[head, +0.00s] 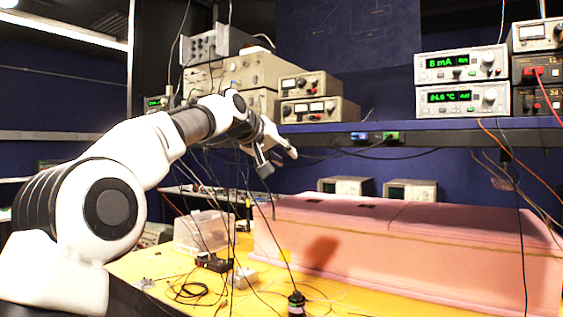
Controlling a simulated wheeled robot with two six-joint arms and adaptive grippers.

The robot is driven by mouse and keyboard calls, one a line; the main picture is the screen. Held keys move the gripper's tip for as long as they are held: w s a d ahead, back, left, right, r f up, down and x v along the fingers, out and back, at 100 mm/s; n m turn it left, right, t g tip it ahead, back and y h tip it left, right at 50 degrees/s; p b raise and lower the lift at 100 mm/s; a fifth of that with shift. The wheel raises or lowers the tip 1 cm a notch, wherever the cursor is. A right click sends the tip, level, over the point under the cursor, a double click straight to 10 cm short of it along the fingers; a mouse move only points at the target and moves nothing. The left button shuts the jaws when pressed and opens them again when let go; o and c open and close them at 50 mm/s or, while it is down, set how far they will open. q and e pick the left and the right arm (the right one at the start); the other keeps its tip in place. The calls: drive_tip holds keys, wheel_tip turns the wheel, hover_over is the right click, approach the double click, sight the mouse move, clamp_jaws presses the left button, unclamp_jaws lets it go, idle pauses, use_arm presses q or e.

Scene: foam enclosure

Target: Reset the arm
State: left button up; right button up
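My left arm comes in from the left of the head view, white with dark joints, raised above the yellow table. Its gripper (278,160) is in the air left of the pink foam enclosure's top, in front of the shelf edge. Its fingers look spread apart, with nothing seen between them. The pink foam enclosure (400,255) stands on the table at the right, with small dark slots in its top. My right arm and gripper are not in view.
A yellow table (150,265) holds a clear plastic box (203,232), a small black box (212,262), loose cables and a dark cylinder (296,304) at the front. Instruments with green displays (462,65) stand on the shelf (440,125). Thin cables hang near my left gripper.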

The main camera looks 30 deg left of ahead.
use_arm(q)
drive_tip(key=shift+w+d+f, duration=0.1)
drive_tip(key=shift+w+f, duration=0.1)
drive_tip(key=shift+f, duration=0.25)
drive_tip(key=shift+w+d+f, duration=0.1)
drive_tip(key=shift+w+f, duration=0.1)
drive_tip(key=shift+f, duration=0.25)
